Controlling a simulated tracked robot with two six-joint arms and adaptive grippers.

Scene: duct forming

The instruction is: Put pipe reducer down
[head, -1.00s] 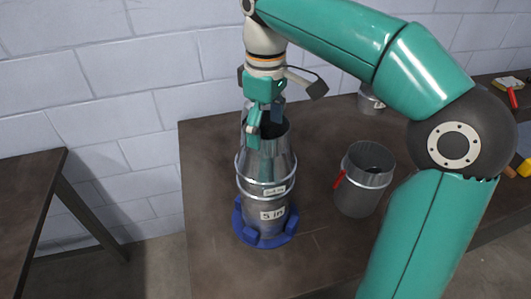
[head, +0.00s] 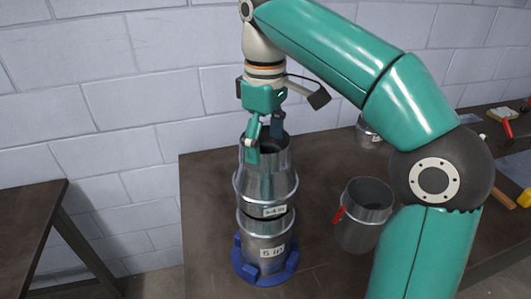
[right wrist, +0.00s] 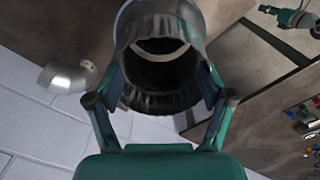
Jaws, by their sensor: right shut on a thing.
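The pipe reducer (head: 268,185) is a shiny metal cone with a small label, upright and narrow end up. My right gripper (head: 265,141) is shut on its upper rim from above. The right wrist view shows the reducer's open end (right wrist: 165,55) between both fingers. Directly below it stands a metal pipe labelled "5 in" (head: 262,253), upright in a blue round holder (head: 265,273) on the dark table (head: 205,215). A dark gap shows between reducer and pipe; whether their edges still touch is unclear. My left gripper is not in view.
A metal duct piece (head: 362,225) with a red clamp handle stands right of the holder. Another metal piece (head: 368,134) stands behind it. Tools lie at the far right. A separate dark table (head: 30,215) is at the left. The table left of the holder is bare.

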